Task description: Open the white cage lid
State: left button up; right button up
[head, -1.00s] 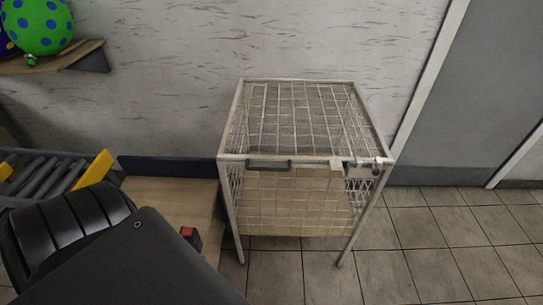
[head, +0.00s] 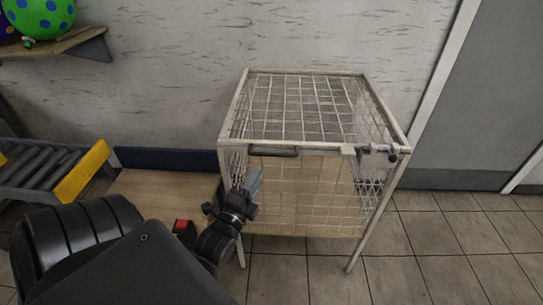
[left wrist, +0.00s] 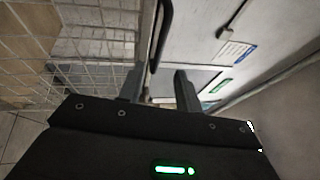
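The white wire cage (head: 312,202) stands on legs on the tiled floor, and its lid (head: 300,105) lies flat and closed on top. A dark handle (head: 273,151) is on the lid's front edge, and a latch (head: 380,151) sits at the front right corner. My left gripper (head: 254,183) is in front of the cage's front left, below the handle. In the left wrist view its two fingers (left wrist: 160,88) are apart with nothing between them, and the dark handle (left wrist: 164,32) shows beyond them, apart from the tips. My right gripper is out of view.
A low wooden surface (head: 160,188) is left of the cage, with a small red-topped block (head: 183,227) near my arm. A roller rack (head: 45,172) stands further left. A green balloon (head: 42,14) is on a wall shelf (head: 60,44). The floor right of the cage is clear.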

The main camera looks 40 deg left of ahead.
aim_at(272, 154)
pick_arm(q)
jog(key=p+x, duration=0.1)
jog(key=x, duration=0.9)
jog(key=shift+w+a+p, duration=0.1)
jog(key=shift+w+p, duration=0.15)
jog(key=shift+p, duration=0.05)
grip_shut()
